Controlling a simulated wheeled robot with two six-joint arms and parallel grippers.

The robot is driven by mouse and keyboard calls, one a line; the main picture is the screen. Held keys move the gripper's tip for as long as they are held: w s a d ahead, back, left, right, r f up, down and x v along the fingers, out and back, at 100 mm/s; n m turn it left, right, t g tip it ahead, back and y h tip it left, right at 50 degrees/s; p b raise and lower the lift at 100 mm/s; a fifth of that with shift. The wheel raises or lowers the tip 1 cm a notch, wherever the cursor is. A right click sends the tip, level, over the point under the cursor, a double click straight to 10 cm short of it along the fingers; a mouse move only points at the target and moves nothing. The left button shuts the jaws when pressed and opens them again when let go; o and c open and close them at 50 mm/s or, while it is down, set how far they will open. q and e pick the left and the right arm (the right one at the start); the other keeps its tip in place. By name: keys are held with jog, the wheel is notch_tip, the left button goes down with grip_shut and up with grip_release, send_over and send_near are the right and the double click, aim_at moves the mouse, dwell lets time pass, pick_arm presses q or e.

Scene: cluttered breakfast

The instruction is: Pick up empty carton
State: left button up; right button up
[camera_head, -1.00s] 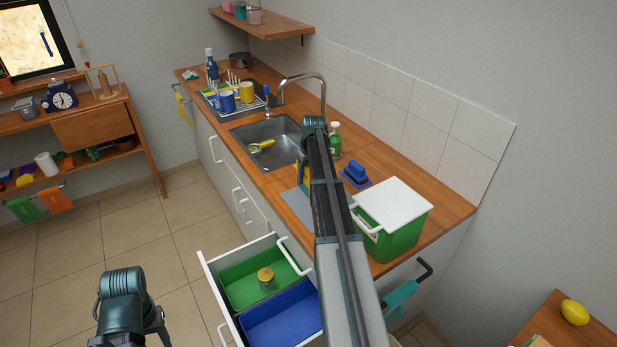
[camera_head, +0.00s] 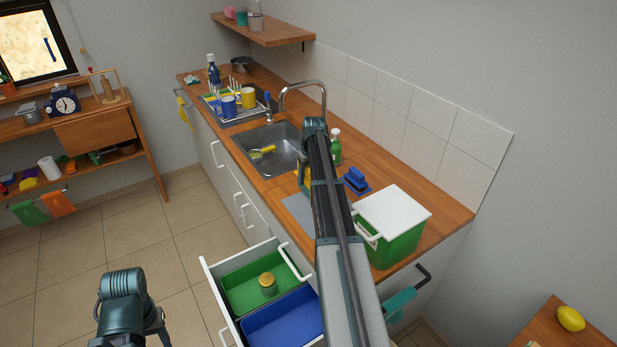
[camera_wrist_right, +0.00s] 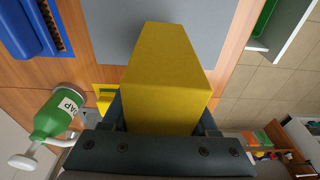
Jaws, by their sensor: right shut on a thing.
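The carton (camera_wrist_right: 165,80) is a plain yellow box, seen close up in the right wrist view. My right gripper (camera_wrist_right: 163,118) is shut on it, with a dark finger at each side. In the head view, the right gripper (camera_head: 305,180) is above the counter, right of the sink, mostly hidden behind my own arm. A bit of yellow shows there. The carton's far end is over the grey mat (camera_wrist_right: 165,20); I cannot tell whether it touches. My left arm shows at lower left in the head view, but its jaws do not.
A green soap bottle (camera_wrist_right: 52,115) and a blue brush (camera_head: 355,180) are close by. A green bin with a white lid (camera_head: 395,230) stands at the counter's near end. Below, an open drawer holds a green tray (camera_head: 240,290), a blue tray (camera_head: 285,322) and a jar (camera_head: 267,284).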

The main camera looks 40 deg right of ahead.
jog(key=shift+r+p, duration=0.45)
jog(key=shift+r, duration=0.4)
pick_arm(q)
notch_tip(320, 180, up, 2)
jog(key=shift+r+p, duration=0.2)
jog(key=shift+p, duration=0.15)
pick_arm(e)
jog(key=s+a, duration=1)
jog(key=s, duration=0.2)
jog(key=shift+s+r, duration=0.25)
jog(key=shift+r, duration=0.1)
jog(key=shift+a, duration=0.1)
